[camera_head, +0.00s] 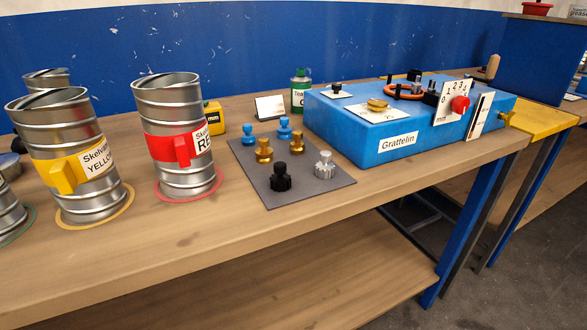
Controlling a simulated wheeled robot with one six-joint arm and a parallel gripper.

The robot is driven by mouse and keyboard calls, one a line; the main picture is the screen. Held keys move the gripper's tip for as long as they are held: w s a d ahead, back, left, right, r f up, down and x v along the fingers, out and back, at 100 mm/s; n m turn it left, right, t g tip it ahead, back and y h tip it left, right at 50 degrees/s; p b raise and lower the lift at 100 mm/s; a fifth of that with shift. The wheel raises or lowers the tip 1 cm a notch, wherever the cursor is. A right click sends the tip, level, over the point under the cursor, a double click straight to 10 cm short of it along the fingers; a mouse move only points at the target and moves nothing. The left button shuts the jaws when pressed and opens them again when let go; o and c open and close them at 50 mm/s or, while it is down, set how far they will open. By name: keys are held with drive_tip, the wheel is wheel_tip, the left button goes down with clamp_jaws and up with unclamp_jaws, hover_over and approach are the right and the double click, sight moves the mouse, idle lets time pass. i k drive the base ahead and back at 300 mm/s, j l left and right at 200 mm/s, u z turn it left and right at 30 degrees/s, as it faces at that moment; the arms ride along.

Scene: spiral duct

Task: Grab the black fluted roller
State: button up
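The black fluted roller (280,178) stands upright on a dark grey mat (310,195), near the mat's front left edge. It has a wide ridged base and a narrower knob on top. A silver fluted roller (325,165) stands to its right on the same mat. Two brass rollers (264,150) and two blue rollers (284,128) stand behind it. Nothing hides the black roller in this view. My gripper is not in view.
Metal spiral ducts with red (180,135) and yellow (68,155) bands stand left of the mat. A blue machine labelled Grattelin (410,118) stands to the right. Behind the mat are a white card (270,107) and a green can (300,90). The wooden bench front is clear.

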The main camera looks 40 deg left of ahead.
sight(280, 181)
drive_tip(key=u, duration=1.8)
